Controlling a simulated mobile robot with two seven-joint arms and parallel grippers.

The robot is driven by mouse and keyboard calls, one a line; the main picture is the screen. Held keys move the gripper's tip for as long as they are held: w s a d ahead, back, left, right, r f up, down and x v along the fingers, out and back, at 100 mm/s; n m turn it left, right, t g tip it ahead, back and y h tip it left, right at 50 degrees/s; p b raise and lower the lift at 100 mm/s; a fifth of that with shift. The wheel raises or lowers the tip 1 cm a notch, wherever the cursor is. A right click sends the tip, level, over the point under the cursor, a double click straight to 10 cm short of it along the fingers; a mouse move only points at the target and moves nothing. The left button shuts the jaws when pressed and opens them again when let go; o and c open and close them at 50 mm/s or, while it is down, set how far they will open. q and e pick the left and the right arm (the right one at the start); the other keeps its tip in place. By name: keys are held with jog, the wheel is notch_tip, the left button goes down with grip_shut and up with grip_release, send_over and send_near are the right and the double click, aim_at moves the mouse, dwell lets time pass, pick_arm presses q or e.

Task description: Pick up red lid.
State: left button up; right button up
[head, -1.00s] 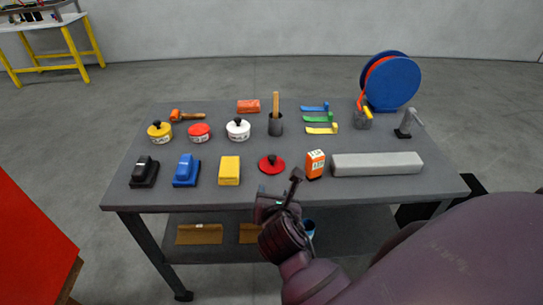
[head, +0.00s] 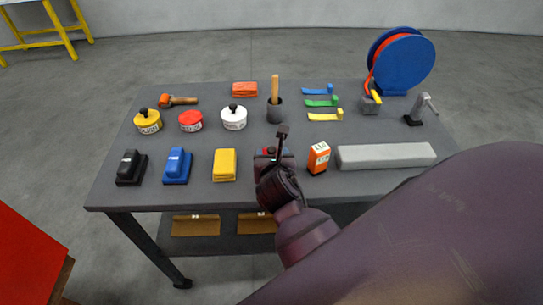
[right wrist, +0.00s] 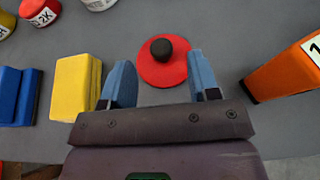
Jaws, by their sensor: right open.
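The red lid (right wrist: 164,66) is a flat red disc with a black knob, lying on the grey table in the right wrist view. In the head view my right gripper hides most of it, with a bit of red (head: 268,152) showing. My right gripper (right wrist: 162,80) is open and empty, its two blue fingers apart. The lid lies just ahead of the gap between the fingertips, and its near edge shows between them. The gripper also shows in the head view (head: 273,157), over the front middle of the table. My left gripper is not in view.
A yellow block (head: 224,165) lies left of the lid and an orange box (head: 318,157) stands right of it. A long grey bar (head: 386,155) is farther right. A red tin (head: 190,120) and a white tin (head: 233,117) stand behind.

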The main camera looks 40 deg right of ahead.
aim_at(272, 148)
jog(key=shift+b+x, duration=0.4)
jog(key=shift+x, duration=2.35)
jog(key=c, duration=1)
